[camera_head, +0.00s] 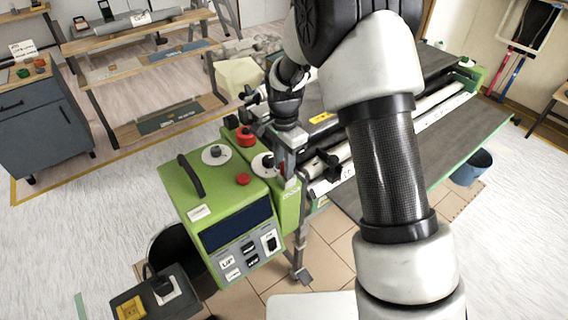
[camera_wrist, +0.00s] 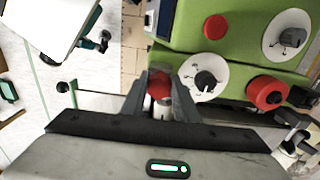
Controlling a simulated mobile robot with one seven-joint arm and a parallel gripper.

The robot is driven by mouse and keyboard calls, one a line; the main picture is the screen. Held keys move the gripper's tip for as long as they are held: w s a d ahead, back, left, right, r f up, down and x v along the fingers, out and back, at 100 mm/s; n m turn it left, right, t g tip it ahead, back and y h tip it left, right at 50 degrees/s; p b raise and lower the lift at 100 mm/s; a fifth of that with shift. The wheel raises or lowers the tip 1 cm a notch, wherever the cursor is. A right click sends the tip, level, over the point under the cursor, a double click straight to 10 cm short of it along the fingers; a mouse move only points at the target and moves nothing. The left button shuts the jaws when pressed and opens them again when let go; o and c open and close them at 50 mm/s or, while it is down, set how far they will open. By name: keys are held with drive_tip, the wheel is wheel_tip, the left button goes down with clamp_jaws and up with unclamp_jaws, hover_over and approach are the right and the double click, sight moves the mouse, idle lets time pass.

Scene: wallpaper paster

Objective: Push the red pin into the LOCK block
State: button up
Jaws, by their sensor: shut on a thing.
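My gripper (camera_wrist: 160,92) is shut on a red round-headed pin (camera_wrist: 159,84), which sits between the two grey fingers in the wrist view. A pale piece shows just below the red head between the fingers. In the head view my gripper (camera_head: 288,168) points down at the right rear edge of the green machine housing, and a bit of red shows beside its fingers. I cannot make out a LOCK label, so I cannot tell which part is the LOCK block or how deep the pin sits.
The green control box (camera_head: 235,205) has a black handle, a red button (camera_head: 243,179), dials and a red knob (camera_head: 245,136) close to my gripper. Black clamp knobs (camera_head: 328,160) and rollers lie to the right. A blue bucket (camera_head: 471,167) stands on the floor.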

drive_tip(key=shift+f+b, duration=0.35)
drive_tip(key=shift+f, duration=0.2)
drive_tip(key=o, duration=1.1)
drive_tip(key=shift+r, duration=0.1)
wheel_tip(320, 180, up, 17)
drive_tip(key=shift+r, duration=0.2)
